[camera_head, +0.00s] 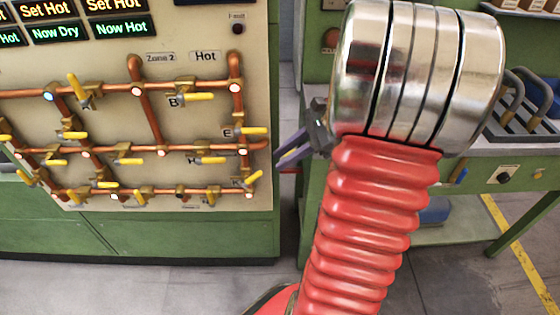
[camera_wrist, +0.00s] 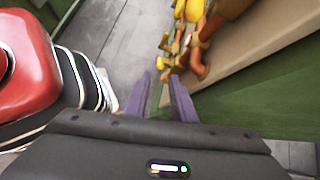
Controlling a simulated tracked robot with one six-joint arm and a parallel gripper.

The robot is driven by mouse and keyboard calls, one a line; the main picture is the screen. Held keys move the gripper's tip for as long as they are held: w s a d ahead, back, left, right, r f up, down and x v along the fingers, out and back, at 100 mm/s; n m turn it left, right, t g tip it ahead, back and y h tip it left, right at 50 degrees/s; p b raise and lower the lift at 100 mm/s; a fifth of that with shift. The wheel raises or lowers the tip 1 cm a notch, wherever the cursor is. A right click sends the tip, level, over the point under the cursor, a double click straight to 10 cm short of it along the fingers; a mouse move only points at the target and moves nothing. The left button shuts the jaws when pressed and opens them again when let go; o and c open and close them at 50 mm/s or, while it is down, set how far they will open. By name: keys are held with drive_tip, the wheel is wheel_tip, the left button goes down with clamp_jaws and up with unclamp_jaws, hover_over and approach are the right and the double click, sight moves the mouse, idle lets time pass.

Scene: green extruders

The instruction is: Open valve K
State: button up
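Copper pipes with several yellow-handled valves run across a beige panel in the head view. The valve labels are small and partly hidden. A label that may read K is beside the lower-right valve (camera_head: 252,180), whose yellow handle slants up to the right. My gripper (camera_head: 284,156) has purple fingers and is just right of the panel's right edge, above that valve's height. In the wrist view my gripper (camera_wrist: 161,78) shows a gap between its fingers with nothing in it. Blurred pipes and yellow handles (camera_wrist: 190,38) lie beyond the fingertips there; I cannot tell which valve they belong to.
My red arm covers the middle of the head view. A green workbench (camera_head: 480,185) with a rack (camera_head: 525,105) stands at the right. The green cabinet (camera_head: 150,233) supports the panel (camera_head: 200,65). Grey floor (camera_head: 440,280) lies between and in front.

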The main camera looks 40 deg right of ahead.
drive_tip(key=s+d, duration=0.1)
drive_tip(key=s+d+m, duration=0.1)
drive_tip(key=s, duration=0.1)
drive_tip(key=shift+h, duration=0.3)
drive_tip(key=c, duration=0.5)
drive_tip(key=s+m, duration=0.1)
drive_tip(key=s+m+t, duration=0.1)
drive_tip(key=s+m, duration=0.1)
drive_tip(key=shift+a+f, duration=0.15)
drive_tip(key=shift+f, duration=0.25)
clamp_jaws()
drive_tip(key=shift+s+a+f+m+t, duration=0.4)
drive_tip(key=shift+a+m, duration=0.2)
drive_tip(key=shift+m, duration=1.15)
drive_tip(key=shift+s+a+f+m+t, duration=0.25)
drive_tip(key=shift+s+a+m, duration=0.35)
drive_tip(key=shift+m, duration=1.1)
drive_tip(key=shift+s+a+f+m+t, duration=0.35)
drive_tip(key=shift+a+m, duration=0.3)
drive_tip(key=shift+m, duration=1.1)
